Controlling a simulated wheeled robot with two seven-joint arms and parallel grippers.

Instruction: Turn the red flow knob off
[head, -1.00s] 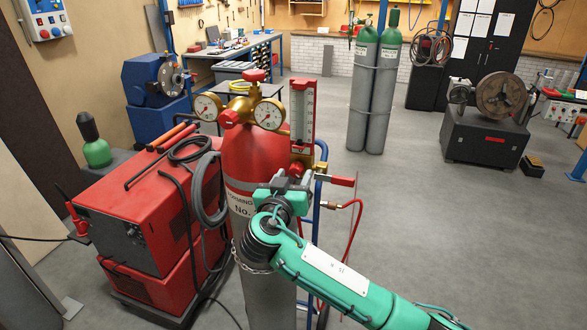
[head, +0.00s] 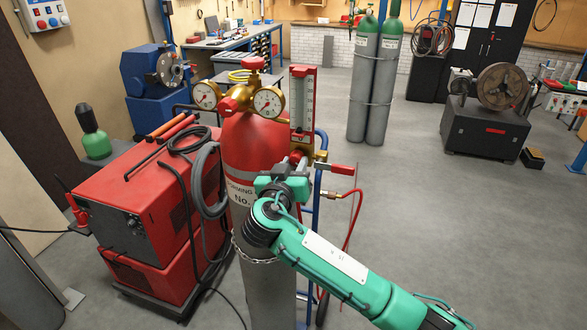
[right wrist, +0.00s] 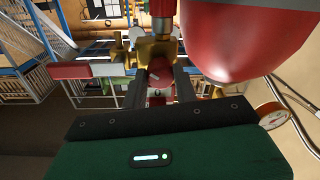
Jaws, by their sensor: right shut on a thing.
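The red flow knob (head: 296,156) sits at the foot of the flow meter (head: 303,100), a clear scaled tube with a red frame, beside the red gas cylinder (head: 255,150). My right gripper (head: 298,167) reaches it from the front and below. In the right wrist view the two dark fingers (right wrist: 158,88) are closed on the red knob (right wrist: 160,80), one on each side, with the brass valve body (right wrist: 157,50) just beyond. The fingers partly hide the knob in both views. My left gripper is not in view.
Two round gauges (head: 268,101) are at the left. A red welding machine (head: 150,200) stands left of the cylinder. The floor to the right is open.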

